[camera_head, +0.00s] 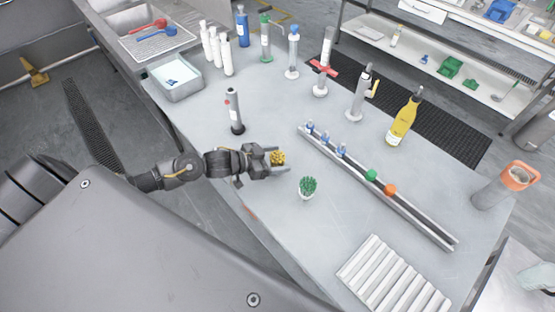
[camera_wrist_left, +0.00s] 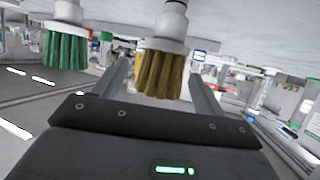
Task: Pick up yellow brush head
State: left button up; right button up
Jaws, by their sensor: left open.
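The yellow brush head (camera_head: 277,158) stands on the grey table, at the fingers of my left gripper (camera_head: 279,162). In the left wrist view the yellow brush head (camera_wrist_left: 161,70) has yellow-brown bristles and a white base. It sits between the two fingers of the left gripper (camera_wrist_left: 157,78), which are apart, with a gap visible on each side. A green brush head (camera_head: 308,187) stands on the table to the right of the gripper. It also shows in the left wrist view (camera_wrist_left: 66,48), outside the fingers. My right gripper is not in view.
A dark grinder-like cylinder (camera_head: 236,112) stands behind the left gripper. A long rail (camera_head: 415,210) with small blue, green and orange pieces runs to the right. A white ribbed rack (camera_head: 393,277) lies at the front right. The table between the green brush head and the rack is clear.

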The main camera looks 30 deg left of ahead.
pick_arm(q)
jog(key=shift+x, duration=1.05)
jog(key=shift+s, duration=0.1)
jog(key=c, duration=1.1)
jog(key=shift+o, duration=0.2)
jog(key=shift+r, duration=0.1)
